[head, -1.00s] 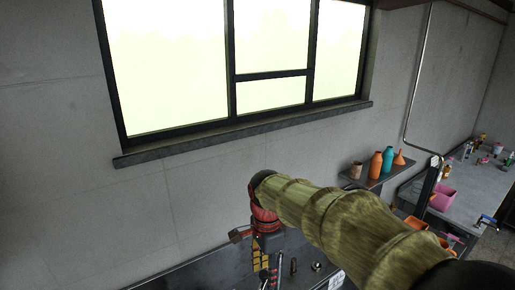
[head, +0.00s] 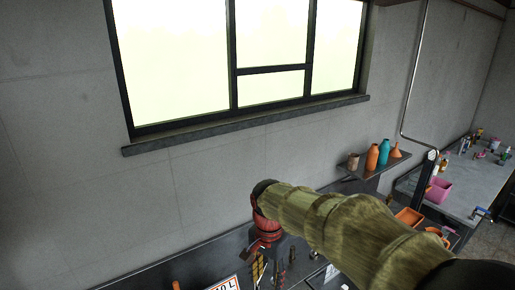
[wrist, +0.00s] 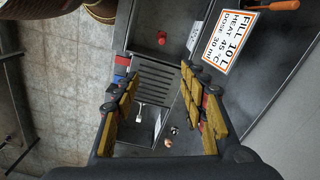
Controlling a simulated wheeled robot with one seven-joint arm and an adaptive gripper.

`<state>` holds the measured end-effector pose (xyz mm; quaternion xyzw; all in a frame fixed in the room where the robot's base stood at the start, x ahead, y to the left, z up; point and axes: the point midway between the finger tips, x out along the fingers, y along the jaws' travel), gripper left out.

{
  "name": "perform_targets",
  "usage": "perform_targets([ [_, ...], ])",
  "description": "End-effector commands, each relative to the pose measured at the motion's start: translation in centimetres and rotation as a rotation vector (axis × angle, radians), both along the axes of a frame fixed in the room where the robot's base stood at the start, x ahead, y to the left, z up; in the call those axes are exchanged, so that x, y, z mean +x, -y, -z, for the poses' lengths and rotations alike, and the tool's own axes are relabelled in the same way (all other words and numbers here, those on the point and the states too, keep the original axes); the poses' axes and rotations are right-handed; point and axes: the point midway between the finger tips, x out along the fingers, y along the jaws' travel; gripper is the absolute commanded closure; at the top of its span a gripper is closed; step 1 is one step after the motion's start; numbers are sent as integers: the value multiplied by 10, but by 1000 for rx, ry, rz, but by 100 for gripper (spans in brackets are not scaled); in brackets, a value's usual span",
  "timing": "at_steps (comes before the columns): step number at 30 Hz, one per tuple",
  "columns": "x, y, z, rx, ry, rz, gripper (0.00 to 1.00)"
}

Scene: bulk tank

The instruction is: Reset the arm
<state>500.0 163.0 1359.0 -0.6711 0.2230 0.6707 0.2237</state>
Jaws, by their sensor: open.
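My arm, in a mottled olive sleeve, reaches from the lower right of the head view toward the grey wall. My gripper (head: 259,268) hangs from its red and black wrist, pointing down over the dark bench. In the wrist view my gripper (wrist: 160,88) is open, its yellow-padded fingers wide apart. Nothing is held between them. Below the gap lie a dark slatted grate (wrist: 152,88) and a metal basin (wrist: 140,128). The fingers look clear of both.
A white sign with an orange border (wrist: 236,38) and an orange-handled tool (wrist: 272,6) lie on the bench. A shelf (head: 396,160) with orange and teal bottles is on the wall at right. An orange bin (head: 409,216) and a pink tub (head: 438,190) stand beyond my arm.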

Motion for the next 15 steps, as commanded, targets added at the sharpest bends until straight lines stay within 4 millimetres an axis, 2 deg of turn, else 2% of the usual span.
perform_targets([
  [5,-31,19,11,5,32,-274,57],
  [9,-72,53,33,0,105,-527,57],
  [15,-125,95,68,-38,217,-727,57],
])
